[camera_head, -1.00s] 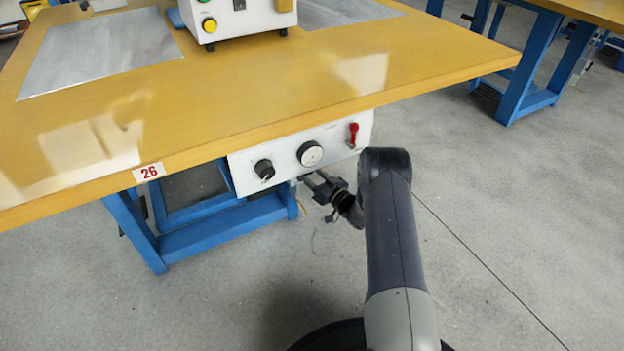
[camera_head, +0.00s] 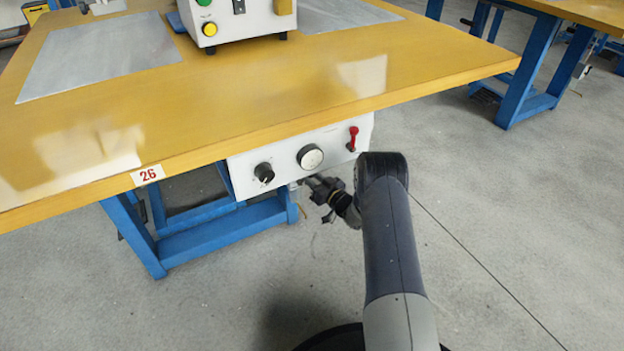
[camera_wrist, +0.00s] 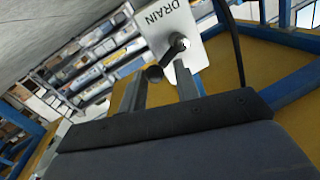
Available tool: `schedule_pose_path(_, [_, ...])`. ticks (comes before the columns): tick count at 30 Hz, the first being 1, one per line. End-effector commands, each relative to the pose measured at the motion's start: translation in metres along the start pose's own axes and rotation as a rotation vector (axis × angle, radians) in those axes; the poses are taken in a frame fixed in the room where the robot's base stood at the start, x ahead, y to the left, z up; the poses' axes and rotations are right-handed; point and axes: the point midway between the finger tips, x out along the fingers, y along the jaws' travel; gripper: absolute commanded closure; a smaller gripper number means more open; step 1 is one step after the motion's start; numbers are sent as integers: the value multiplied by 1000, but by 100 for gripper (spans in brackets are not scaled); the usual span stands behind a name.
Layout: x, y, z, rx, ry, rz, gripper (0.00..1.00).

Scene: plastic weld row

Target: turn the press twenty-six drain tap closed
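In the head view, my gripper (camera_head: 310,183) is under the front edge of table 26, just below the white control panel (camera_head: 285,160). The tap cannot be made out there.
The panel holds a black knob (camera_head: 264,172), a round gauge (camera_head: 310,156) and a red lever (camera_head: 353,138). Blue table legs (camera_head: 133,235) stand to the left. In the wrist view, a black cable (camera_wrist: 236,45) hangs right of the plate.

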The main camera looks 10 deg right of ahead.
Motion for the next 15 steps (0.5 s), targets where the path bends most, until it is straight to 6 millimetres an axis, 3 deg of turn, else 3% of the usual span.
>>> schedule_pose_path(8, [-1, -2, 5, -13, -15, 0, 93])
schedule_pose_path(15, [0, -8, 1, -198, -56, 5, 93])
